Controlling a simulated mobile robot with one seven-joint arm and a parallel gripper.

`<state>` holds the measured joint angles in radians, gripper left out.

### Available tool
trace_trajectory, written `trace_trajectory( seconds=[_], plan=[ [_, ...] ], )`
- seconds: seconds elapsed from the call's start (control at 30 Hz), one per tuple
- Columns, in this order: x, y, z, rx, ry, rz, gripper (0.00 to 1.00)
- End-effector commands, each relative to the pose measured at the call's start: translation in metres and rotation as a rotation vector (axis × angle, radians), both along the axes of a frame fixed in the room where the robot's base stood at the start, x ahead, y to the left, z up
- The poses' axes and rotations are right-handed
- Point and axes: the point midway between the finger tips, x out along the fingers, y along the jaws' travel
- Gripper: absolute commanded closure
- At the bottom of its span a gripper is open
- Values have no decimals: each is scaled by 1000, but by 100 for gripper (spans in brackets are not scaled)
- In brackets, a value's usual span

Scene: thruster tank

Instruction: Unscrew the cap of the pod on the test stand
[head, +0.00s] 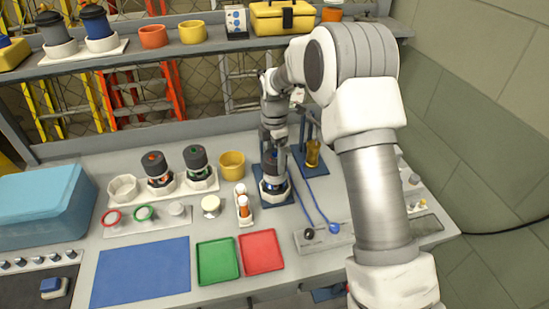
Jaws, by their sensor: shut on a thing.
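The test stand is a blue base plate (286,200) with a white ring-shaped holder (275,193) on it. A dark pod (274,183) stands upright in the holder. My arm reaches down from above, and my gripper (270,162) points straight down onto the top of the pod. It is shut on the pod's cap, which is mostly hidden by the fingers. I cannot tell how far the cap is turned.
Two dark pods (156,165) (196,159) stand in white holders to the left, beside a yellow cup (232,164). Small bottles (243,204) stand close left of the stand. An amber cylinder (312,153) stands at right. Green (217,262) and red (262,252) trays lie empty in front.

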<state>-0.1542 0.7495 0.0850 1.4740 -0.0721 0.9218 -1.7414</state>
Motion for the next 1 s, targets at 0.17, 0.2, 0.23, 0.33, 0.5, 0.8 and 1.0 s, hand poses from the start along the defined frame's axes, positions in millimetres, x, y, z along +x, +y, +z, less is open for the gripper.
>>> trace_trajectory(
  seconds=[0.17,0.2,0.23,0.33,0.5,0.8,1.0],
  plan=[
    [0,0,9,0,-1,0,58],
    [0,0,11,0,-1,-1,58],
    [0,0,12,1,-2,-1,58],
    [0,0,16,1,-2,-1,58],
    [1,0,23,0,-2,-1,58],
    [0,0,30,0,-1,-1,58],
    [0,0,29,0,-1,-1,58]
  ],
)
